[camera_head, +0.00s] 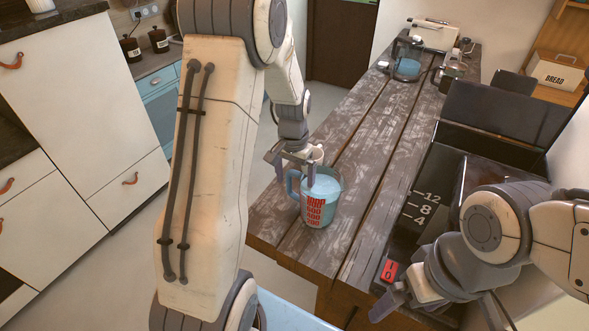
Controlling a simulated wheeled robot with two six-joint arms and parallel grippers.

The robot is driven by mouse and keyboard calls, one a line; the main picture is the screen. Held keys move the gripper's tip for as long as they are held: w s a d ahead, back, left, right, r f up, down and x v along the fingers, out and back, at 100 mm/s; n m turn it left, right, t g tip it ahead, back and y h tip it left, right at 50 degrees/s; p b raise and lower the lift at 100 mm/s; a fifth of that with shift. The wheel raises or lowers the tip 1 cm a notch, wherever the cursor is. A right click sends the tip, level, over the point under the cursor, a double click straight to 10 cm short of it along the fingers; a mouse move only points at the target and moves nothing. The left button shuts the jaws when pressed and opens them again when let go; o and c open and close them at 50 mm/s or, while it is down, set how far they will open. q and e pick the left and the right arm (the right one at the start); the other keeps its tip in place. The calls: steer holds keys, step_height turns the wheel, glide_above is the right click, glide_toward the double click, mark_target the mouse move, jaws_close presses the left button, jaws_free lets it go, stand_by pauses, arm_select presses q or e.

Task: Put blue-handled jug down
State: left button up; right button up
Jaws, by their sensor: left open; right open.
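The blue-handled jug (320,200) is clear with red measuring marks and a pale blue rim and handle. It appears to stand upright on the wooden table (275,222), near the table's near left edge. My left gripper (310,178) is open at the jug's upper left, close to the handle and rim; whether a finger touches the jug I cannot tell. My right gripper (385,300) is open and empty at the lower right, near the table's near end and apart from the jug.
A dark box with white numbers (425,207) stands along the table's right side. A second blue-tinted glass vessel (406,67) stands at the far end. A small red item (389,271) lies near my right gripper. The table's middle is clear.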

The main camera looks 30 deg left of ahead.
mark_target(295, 172)
arm_select(q)
step_height(295, 172, up, 12)
steer(key=shift+a+b, duration=0.15)
steer(key=shift+b, duration=0.85)
steer(key=f+p, duration=0.1)
steer(key=f, duration=0.4)
steer(key=f+p, duration=0.1)
steer(key=f, duration=0.5)
steer(key=shift+d+f, duration=0.2)
steer(key=shift+f, duration=0.3)
step_height(295, 172, up, 2)
steer(key=shift+r+b, duration=0.15)
steer(key=shift+b, duration=0.4)
steer(key=shift+r, duration=0.8)
steer(key=shift+s, duration=0.1)
